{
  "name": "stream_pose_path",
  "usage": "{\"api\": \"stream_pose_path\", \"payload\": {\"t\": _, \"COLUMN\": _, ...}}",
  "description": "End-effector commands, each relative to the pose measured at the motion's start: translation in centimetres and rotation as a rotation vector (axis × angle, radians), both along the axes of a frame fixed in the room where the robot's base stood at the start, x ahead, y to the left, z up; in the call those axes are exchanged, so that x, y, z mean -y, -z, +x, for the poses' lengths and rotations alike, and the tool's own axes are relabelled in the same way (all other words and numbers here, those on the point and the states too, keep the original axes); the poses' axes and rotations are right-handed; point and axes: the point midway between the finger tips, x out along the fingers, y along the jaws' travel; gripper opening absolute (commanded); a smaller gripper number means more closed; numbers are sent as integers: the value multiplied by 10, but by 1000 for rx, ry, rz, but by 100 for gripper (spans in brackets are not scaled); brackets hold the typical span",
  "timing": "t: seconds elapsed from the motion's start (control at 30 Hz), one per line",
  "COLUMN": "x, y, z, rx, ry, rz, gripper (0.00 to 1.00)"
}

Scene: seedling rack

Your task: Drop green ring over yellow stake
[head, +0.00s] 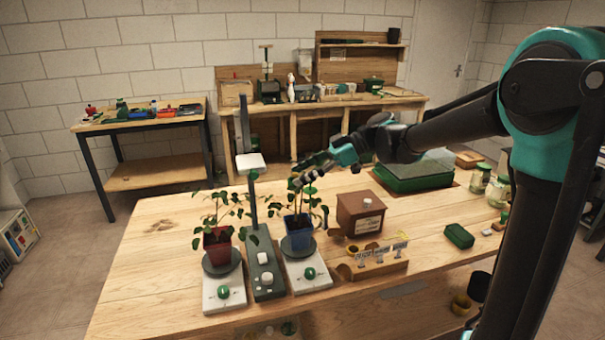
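My gripper (304,176) hangs above the plant in the blue pot (298,236), close to its upper leaves. It is small in view, and I cannot tell whether its fingers are apart or hold anything. I cannot make out a green ring; green near the fingers could be leaf or something else. A small wooden rack (366,270) with several pale upright pieces stands right of the blue pot. A thin yellowish piece (404,240) shows at its right end, but I cannot tell whether it is the yellow stake.
A red pot (217,243) with a plant stands left of a dark post (250,190) carrying a white block (250,162). A brown box (361,214), a dark green tray (414,178), a small green box (459,236) and jars (480,178) occupy the right. The table's left side is clear.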

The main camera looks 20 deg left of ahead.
Motion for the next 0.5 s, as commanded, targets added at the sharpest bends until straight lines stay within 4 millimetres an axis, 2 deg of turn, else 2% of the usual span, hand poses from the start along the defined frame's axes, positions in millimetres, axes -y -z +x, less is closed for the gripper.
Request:
{"api": "stream_pose_path", "payload": {"t": 0.33, "x": 1, "y": 0, "z": 0, "rx": 0, "ry": 0, "rz": 0, "gripper": 61}}
{"api": "stream_pose_path", "payload": {"t": 0.5, "x": 13, "y": -8, "z": 6, "rx": 1, "ry": 3, "rz": 0, "gripper": 61}}
